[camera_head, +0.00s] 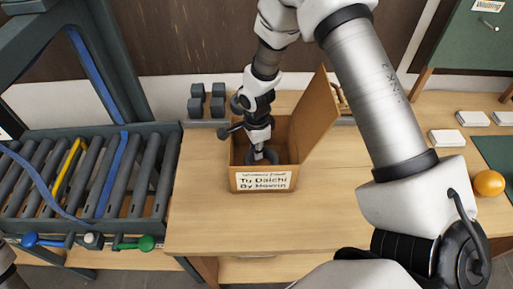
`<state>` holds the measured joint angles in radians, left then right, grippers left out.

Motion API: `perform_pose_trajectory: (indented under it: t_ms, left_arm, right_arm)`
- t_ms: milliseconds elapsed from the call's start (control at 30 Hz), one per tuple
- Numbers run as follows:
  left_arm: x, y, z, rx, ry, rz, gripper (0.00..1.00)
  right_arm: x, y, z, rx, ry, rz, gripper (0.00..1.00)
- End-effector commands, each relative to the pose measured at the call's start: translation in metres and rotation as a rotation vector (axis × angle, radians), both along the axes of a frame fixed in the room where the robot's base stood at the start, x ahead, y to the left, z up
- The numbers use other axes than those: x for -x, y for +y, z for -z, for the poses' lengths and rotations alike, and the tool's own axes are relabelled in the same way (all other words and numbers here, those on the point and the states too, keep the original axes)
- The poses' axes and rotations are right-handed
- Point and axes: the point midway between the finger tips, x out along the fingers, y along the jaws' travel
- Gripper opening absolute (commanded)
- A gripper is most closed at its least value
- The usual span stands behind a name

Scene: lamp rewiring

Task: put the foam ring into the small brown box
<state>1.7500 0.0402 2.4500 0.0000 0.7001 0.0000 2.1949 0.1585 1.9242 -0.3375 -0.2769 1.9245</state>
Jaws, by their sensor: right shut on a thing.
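The small brown box (280,169) stands on the wooden table with its flap raised on the right side. A white label with black writing is on its front wall. My right gripper (260,147) points down into the box opening. It is shut on a dark grey ring, the foam ring (267,158), which shows low between the box walls. The gripper hides part of the ring, and I cannot tell whether the ring touches the box floor.
A roller conveyor (92,172) fills the left side. Several dark grey blocks (207,100) stand behind the box to the left. An orange ball (489,183) and white cards (447,138) lie at the right. The table left of the box is clear.

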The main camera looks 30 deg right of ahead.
Motion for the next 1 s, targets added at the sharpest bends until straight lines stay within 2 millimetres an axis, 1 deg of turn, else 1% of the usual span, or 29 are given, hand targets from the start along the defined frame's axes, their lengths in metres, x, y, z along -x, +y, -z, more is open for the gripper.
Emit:
perform_pose_trajectory:
  t_ms: [133,167,200,467,567,633,767,900,1000]
  left_arm:
    - [0.000,0.000,0.003,0.000,0.000,0.000,0.40]
    - [0.000,0.000,0.002,0.000,0.000,0.000,0.40]
    - [0.000,0.000,0.002,0.000,0.000,0.000,0.40]
    - [0.000,0.000,0.002,0.000,0.000,0.000,0.40]
    - [0.000,0.000,-0.001,0.000,0.000,0.000,0.40]
    - [0.000,0.000,0.003,0.000,0.000,0.000,0.40]
    - [0.000,0.000,0.011,0.000,0.000,0.000,0.40]
    - [0.000,0.000,0.018,0.000,0.000,0.000,0.40]
    - [0.000,0.000,0.021,0.000,0.000,0.000,0.40]
  right_arm:
    - [0.000,0.000,0.004,0.000,0.001,0.000,0.00]
    - [0.000,0.000,0.003,0.000,0.001,0.000,0.26]
    - [0.000,0.000,0.002,0.000,0.001,0.000,0.41]
    - [0.000,0.000,0.002,0.000,0.001,0.000,0.41]
    - [0.000,0.000,-0.003,0.000,0.000,0.000,0.41]
    - [0.000,0.000,-0.009,0.000,-0.001,0.000,0.41]
    - [-0.001,0.000,-0.036,0.000,-0.005,-0.001,0.41]
    - [-0.001,0.000,-0.073,0.000,-0.005,-0.001,0.41]
    - [0.000,0.000,-0.097,-0.001,-0.003,0.001,0.41]
